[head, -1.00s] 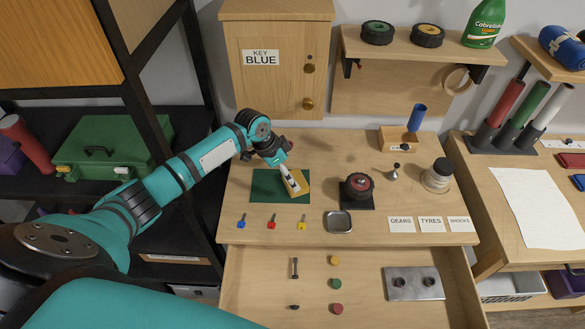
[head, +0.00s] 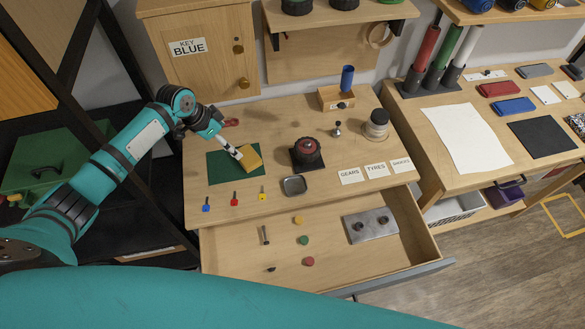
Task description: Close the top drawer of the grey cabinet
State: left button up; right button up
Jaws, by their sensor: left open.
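An open drawer (head: 222,248) juts out below the wooden worktop, with a grey front panel (head: 405,278) at its outer edge. A separate grey cabinet body is not clearly visible. My left gripper (head: 238,153) is over the worktop, its pale fingertips beside a yellow block (head: 251,158) on a green mat (head: 222,169). It is open; whether it touches the block is unclear. My right gripper is not in view; a teal arm link of mine fills the bottom.
On the worktop are a black-and-red wheel (head: 307,151), a small metal tray (head: 293,186), label cards (head: 376,170) and coloured keys (head: 235,199). A wooden key cabinet (head: 203,55) stands behind. A second bench (head: 480,190) is at right, with open floor (head: 480,265) in front.

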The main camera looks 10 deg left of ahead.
aim_at(349, 262)
jog(key=k, duration=1.5)
